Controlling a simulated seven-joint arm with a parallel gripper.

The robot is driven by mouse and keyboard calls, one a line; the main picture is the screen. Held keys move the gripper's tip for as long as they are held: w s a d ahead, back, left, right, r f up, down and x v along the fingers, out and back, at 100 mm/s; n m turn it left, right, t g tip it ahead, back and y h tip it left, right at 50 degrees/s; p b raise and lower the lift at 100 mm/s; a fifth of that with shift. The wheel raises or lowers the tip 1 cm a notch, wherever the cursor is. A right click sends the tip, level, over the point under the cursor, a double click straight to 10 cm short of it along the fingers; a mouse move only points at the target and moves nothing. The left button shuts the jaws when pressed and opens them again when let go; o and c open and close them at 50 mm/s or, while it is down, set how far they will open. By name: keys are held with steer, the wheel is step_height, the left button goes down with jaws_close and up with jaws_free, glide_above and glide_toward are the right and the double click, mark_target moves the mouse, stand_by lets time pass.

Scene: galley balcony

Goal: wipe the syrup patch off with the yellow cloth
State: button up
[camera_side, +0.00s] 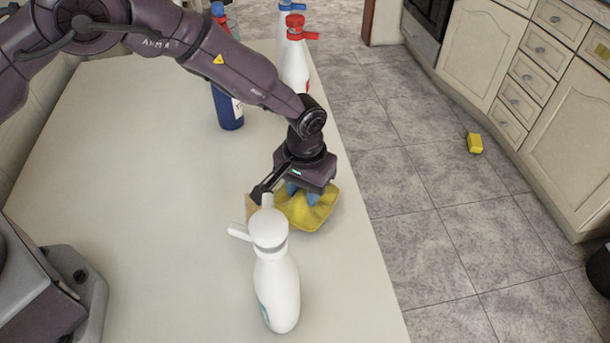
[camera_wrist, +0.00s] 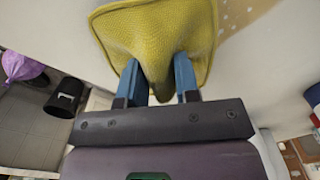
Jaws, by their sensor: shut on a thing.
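The yellow cloth (camera_side: 312,211) lies bunched on the pale counter under my gripper (camera_side: 303,194). In the wrist view, the blue fingers of my gripper (camera_wrist: 157,68) are shut on a raised fold of the cloth (camera_wrist: 120,30), and the rest spreads out flat around it. A tan syrup patch (camera_side: 251,207) shows at the left edge of the cloth in the side view. In the wrist view the patch (camera_wrist: 236,14) shows beside the cloth's upper right, with pale speckles in it. The part under the cloth is hidden.
A white bottle (camera_side: 277,285) stands close in front of the cloth. A blue bottle (camera_side: 228,108) and a white red-topped bottle (camera_side: 295,68) stand farther back. The counter's right edge is near the cloth. The counter's left side (camera_side: 130,200) is clear.

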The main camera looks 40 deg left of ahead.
mark_target(279, 203)
stand_by(0.3)
steer(key=shift+f, duration=0.8)
steer(key=shift+s+a+r, duration=0.2)
steer(key=shift+s+a, duration=1.1)
steer(key=shift+s+a+f, duration=0.2)
steer(key=shift+s+a, duration=1.35)
steer(key=shift+s+a+r, duration=0.1)
steer(key=shift+s+a, duration=1.1)
steer(key=shift+w+d, duration=2.25)
steer(key=shift+d, duration=0.15)
steer(key=shift+w+d, duration=1.65)
steer(key=shift+w, duration=0.15)
